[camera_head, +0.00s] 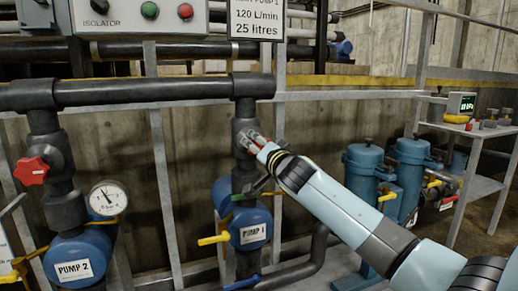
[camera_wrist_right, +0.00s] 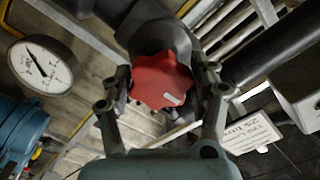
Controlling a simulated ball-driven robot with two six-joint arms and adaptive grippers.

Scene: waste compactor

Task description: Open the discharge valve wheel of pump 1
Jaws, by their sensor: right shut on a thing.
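The discharge valve wheel of pump 1 is a red lobed knob (camera_wrist_right: 160,80) with a pale mark near its edge, on a dark pipe fitting in the right wrist view. My right gripper (camera_head: 252,143) reaches it from the lower right in the head view and mostly hides it there. In the wrist view its fingers stand on either side of the wheel, shut on it. The blue pump 1 body (camera_head: 252,213) with its "PUMP 1" label (camera_head: 253,233) sits below. My left gripper is not in view.
Pump 2 (camera_head: 78,256) stands at the left with its red wheel (camera_head: 31,170) and a gauge (camera_head: 108,199). Yellow levers (camera_head: 213,240) stick out low. A horizontal black pipe (camera_head: 150,90) runs above. Blue canisters (camera_head: 367,170) and a side table (camera_head: 470,130) are at the right.

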